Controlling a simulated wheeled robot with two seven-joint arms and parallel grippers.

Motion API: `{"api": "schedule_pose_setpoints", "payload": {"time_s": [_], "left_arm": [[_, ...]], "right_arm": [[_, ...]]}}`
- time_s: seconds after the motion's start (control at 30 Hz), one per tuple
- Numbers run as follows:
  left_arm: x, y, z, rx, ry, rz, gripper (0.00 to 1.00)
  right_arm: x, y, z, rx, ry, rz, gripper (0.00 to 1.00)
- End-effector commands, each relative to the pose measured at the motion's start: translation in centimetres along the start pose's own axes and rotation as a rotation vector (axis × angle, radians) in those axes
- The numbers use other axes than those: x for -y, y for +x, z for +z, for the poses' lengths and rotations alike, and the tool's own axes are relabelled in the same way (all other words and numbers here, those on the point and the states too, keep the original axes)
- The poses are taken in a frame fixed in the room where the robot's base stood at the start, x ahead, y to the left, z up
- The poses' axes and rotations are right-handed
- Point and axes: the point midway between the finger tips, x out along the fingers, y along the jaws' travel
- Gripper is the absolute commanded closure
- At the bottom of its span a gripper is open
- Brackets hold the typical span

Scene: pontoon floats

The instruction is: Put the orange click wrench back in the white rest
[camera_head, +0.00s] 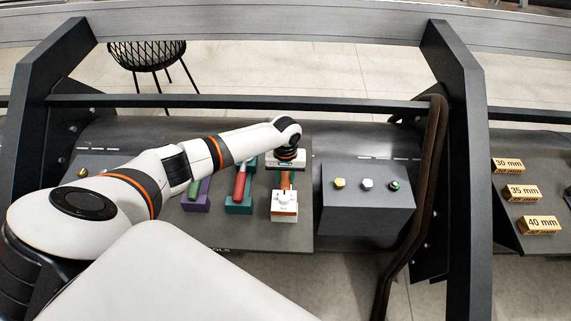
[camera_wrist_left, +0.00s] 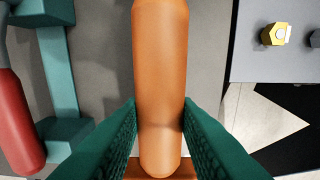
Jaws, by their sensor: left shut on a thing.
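The orange click wrench (camera_head: 286,181) shows at the right end of the grey tool board, over the white rest (camera_head: 284,209). Its orange handle (camera_wrist_left: 160,70) runs down the middle of the left wrist view. My left gripper (camera_head: 287,170) points down and is shut on the handle, with a green finger pad on each side (camera_wrist_left: 160,112). The gripper hides the far part of the wrench in the head view. I cannot tell whether the wrench touches the rest or is held just above it. My right gripper is not in view.
Left of the wrench, a red-handled tool (camera_head: 240,185) lies in a teal rest (camera_head: 239,209) and a green-handled one in a purple rest (camera_head: 196,205). A grey button box (camera_head: 366,210) stands close on the right. A dark post (camera_head: 458,150) rises beyond it.

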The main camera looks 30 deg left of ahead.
Motion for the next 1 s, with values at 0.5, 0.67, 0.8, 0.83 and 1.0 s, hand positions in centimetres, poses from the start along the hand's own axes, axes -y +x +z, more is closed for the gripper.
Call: {"api": "schedule_pose_setpoints", "payload": {"time_s": [0.5, 0.67, 0.8, 0.83, 1.0], "left_arm": [[0.1, 0.8, 0.1, 0.001, -0.001, -0.002, 1.00], [0.1, 1.1, 0.1, 0.001, -0.001, -0.002, 1.00], [0.1, 1.4, 0.1, 0.001, -0.001, -0.002, 1.00], [0.1, 1.4, 0.1, 0.001, 0.000, -0.002, 1.00], [0.1, 1.5, 0.1, 0.001, 0.000, -0.002, 0.63]], "right_arm": [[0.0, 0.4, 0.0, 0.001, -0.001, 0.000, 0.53], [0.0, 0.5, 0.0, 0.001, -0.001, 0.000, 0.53], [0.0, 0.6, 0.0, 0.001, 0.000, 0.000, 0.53], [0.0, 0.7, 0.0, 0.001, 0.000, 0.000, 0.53], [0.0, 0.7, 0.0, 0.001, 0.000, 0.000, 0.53]]}}
